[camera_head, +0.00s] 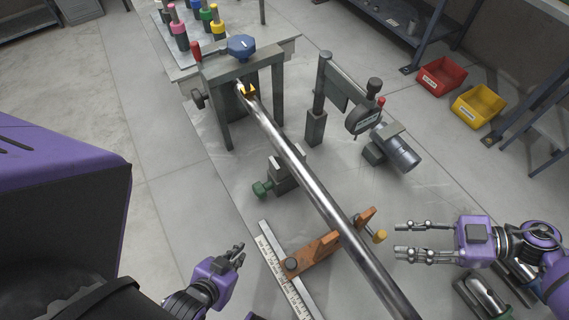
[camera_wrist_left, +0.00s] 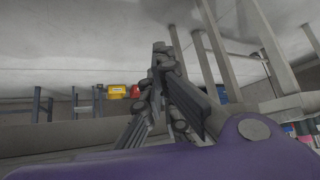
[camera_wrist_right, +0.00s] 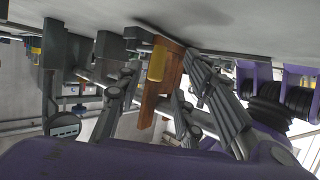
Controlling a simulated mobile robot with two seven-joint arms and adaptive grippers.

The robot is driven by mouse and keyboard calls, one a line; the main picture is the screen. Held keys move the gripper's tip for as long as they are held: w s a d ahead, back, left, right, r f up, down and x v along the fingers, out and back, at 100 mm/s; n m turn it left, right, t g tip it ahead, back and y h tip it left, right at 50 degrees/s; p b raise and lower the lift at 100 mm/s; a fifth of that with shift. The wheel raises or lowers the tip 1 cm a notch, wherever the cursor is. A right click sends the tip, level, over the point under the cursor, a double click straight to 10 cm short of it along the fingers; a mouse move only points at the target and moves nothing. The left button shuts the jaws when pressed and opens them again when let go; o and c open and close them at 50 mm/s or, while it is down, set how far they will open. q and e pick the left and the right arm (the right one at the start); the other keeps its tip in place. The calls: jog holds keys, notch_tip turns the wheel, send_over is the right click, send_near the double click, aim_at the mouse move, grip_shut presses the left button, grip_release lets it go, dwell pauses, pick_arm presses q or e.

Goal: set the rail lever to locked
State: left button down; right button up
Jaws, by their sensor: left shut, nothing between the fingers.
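A long polished shaft (camera_head: 300,170) runs from the grey gantry frame (camera_head: 227,75) to the front of the bench. An orange bracket (camera_head: 320,252) lies across under it, with a yellow-tipped handle (camera_head: 380,236) at its right end. I cannot tell which handle is the rail lever. My left gripper (camera_head: 240,248) is shut and empty, left of the ruler. My right gripper (camera_head: 397,239) is open and empty, just right of the yellow handle, which also shows in the right wrist view (camera_wrist_right: 157,64).
A ruler scale (camera_head: 283,268) lies beside the bracket. A dial gauge (camera_head: 362,120) on a stand and a grey cylinder (camera_head: 401,153) occupy the bench's right. Coloured pegs stand behind the gantry. Red (camera_head: 441,77) and yellow (camera_head: 478,105) bins are at the far right.

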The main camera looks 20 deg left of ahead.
jog(key=x, duration=0.3)
jog(key=shift+w+a, duration=0.1)
jog(key=shift+a, duration=0.35)
jog(key=shift+a+f+p, duration=0.25)
jog(key=shift+a+p, duration=0.05)
jog(key=shift+a, duration=0.05)
jog(key=c, duration=0.3)
pick_arm(q)
jog(key=shift+s, duration=1.1)
pick_arm(e)
grip_shut()
